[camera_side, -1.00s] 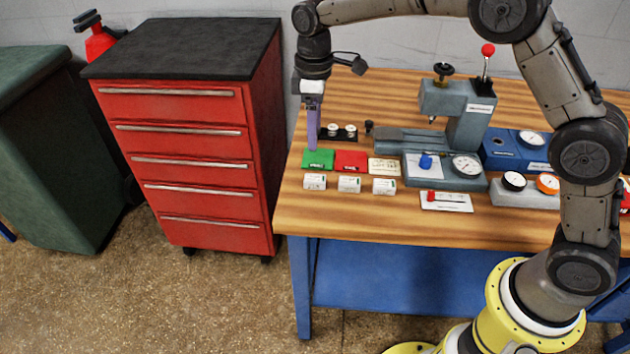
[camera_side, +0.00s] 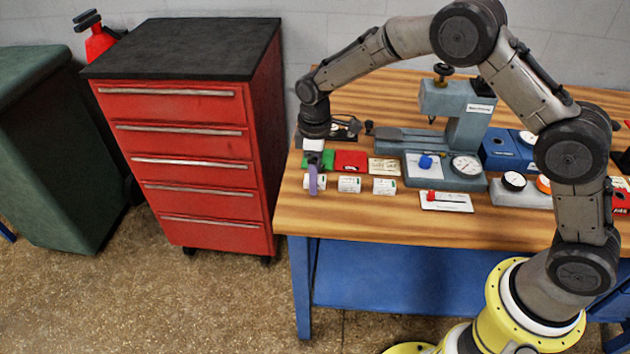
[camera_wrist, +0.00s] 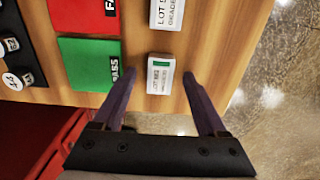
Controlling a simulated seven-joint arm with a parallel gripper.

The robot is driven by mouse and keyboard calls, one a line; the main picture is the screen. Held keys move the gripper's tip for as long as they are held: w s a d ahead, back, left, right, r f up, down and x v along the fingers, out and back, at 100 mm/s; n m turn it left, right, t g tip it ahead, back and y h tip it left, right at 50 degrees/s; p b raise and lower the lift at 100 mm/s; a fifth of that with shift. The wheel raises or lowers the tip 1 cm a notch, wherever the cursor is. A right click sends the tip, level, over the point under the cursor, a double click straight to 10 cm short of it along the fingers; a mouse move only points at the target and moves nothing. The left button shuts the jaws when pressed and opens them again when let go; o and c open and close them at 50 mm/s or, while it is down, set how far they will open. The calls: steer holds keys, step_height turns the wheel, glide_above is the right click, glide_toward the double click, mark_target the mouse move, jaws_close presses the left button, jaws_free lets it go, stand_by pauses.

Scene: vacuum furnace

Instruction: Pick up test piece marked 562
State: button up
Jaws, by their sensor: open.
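Three small white labelled boxes stand in a row near the bench's front edge: left (camera_side: 309,182), middle (camera_side: 349,184) and right (camera_side: 384,186). My gripper (camera_side: 314,184) is at the left box, jaws open. In the wrist view this box (camera_wrist: 159,76) lies between and just beyond the two purple fingers; its label begins "LOT", its number is too blurred to read. Round pieces with white tops sit in a black holder, seen at the left of the wrist view (camera_wrist: 12,80); one seems numbered, but not clearly. I cannot tell which item is marked 562.
A green PASS mat (camera_wrist: 85,62) and a red mat (camera_wrist: 82,12) lie beside the boxes, with a cream card (camera_side: 384,167) to their right. A grey gauge stand (camera_side: 450,182) stands farther right. The bench edge is close to the boxes. A red drawer cabinet (camera_side: 190,140) stands left.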

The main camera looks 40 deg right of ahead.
steer(key=shift+f, duration=0.15)
steer(key=c, duration=1.2)
